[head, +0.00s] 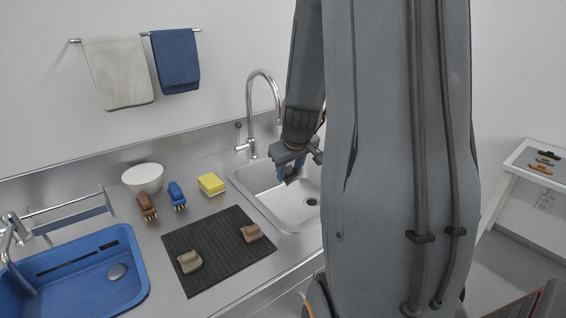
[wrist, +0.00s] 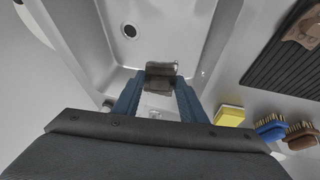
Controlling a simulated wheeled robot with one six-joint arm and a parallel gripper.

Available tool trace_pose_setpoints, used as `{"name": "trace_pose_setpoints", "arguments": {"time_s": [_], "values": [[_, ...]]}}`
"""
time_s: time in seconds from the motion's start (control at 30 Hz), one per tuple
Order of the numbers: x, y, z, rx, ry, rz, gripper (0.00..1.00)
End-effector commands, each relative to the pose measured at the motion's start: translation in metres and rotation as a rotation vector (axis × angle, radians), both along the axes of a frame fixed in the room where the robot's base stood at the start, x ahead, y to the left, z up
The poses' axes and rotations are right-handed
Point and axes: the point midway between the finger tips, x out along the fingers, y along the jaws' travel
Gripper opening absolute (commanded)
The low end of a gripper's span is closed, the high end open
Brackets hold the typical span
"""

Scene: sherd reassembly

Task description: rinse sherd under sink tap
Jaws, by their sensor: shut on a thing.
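My gripper (wrist: 157,95) is shut on a dark grey-brown sherd (wrist: 160,72), which sits between the blue fingers in the wrist view. In the head view my gripper (head: 291,166) hangs over the steel sink (head: 262,204), and the sherd there is mostly hidden by the fingers. The chrome tap (head: 250,115) arches over the sink's back, its spout end close to my arm. Whether water runs cannot be told. The sink's drain (wrist: 129,30) shows beyond the sherd in the wrist view.
Two sherds lie on the dark ribbed mat (head: 215,262). A yellow sponge (head: 211,184), a blue brush (head: 177,195), a brown brush (head: 146,205) and a white bowl (head: 142,177) stand behind it. A blue basin (head: 75,272) is at left. A side table (head: 520,160) is at far right.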

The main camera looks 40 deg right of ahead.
Motion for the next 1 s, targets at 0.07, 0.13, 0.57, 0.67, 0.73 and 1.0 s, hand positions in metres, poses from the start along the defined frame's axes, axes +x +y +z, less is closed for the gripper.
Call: {"name": "trace_pose_setpoints", "arguments": {"time_s": [0.07,0.13,0.57,0.67,0.73,1.0], "values": [[0.0,0.0,0.0,0.0,0.0,0.0,0.15],[0.0,0.0,0.0,0.0,0.0,0.0,0.15],[-0.014,0.007,0.014,-0.001,-0.001,0.0,0.15],[-0.021,0.01,0.02,0.0,-0.001,0.0,0.15],[-0.025,0.012,0.024,0.0,-0.001,0.0,0.15],[-0.041,0.02,0.038,0.0,-0.001,0.0,0.15]]}}
